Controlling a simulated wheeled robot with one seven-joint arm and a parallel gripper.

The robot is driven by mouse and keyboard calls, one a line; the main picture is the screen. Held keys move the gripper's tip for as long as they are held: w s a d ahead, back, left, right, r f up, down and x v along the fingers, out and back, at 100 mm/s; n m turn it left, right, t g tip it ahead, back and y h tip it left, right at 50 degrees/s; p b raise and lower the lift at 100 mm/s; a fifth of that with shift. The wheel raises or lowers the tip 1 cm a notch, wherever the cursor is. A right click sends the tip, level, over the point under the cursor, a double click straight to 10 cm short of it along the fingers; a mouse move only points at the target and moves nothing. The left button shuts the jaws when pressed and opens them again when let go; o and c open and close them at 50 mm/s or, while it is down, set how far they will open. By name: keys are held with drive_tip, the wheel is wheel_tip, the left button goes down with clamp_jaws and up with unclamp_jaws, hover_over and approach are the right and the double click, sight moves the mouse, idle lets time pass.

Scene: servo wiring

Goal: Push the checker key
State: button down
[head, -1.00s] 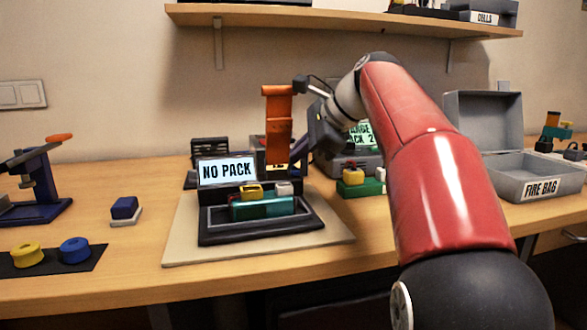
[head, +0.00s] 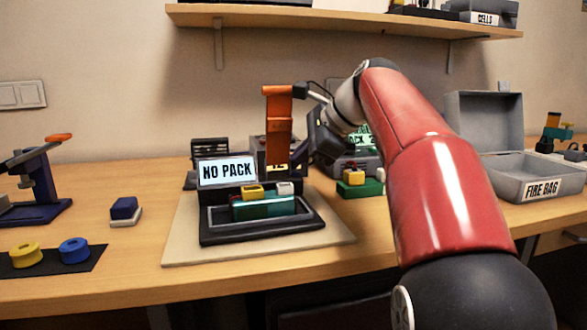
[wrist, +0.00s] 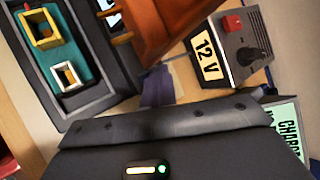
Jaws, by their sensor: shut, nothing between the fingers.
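The checker (head: 227,171) is a dark unit on a pale mat, its lit screen reading "NO PACK". In its front tray (head: 215,232) lies a teal pack (head: 264,208) with a yellow and a white connector on top. The pack also shows at upper left in the wrist view (wrist: 70,47). I cannot pick out the checker key for certain; it may be hidden behind my gripper. My gripper (head: 278,158), with orange fingers, is shut and empty, pointing down above and behind the pack. Its fingers fill the top middle of the wrist view (wrist: 155,30).
A "12 V" supply box (wrist: 232,50) with a red button and dark knob stands behind my gripper. A green block with a yellow part (head: 356,183) sits at right, near the grey "FIRE BAG" box (head: 520,177). Blue and yellow spools (head: 74,250) lie at left. The mat's front is clear.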

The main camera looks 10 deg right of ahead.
drive_tip(key=shift+r+p, duration=0.95)
drive_tip(key=shift+p, duration=0.05)
drive_tip(key=shift+r, duration=2.45)
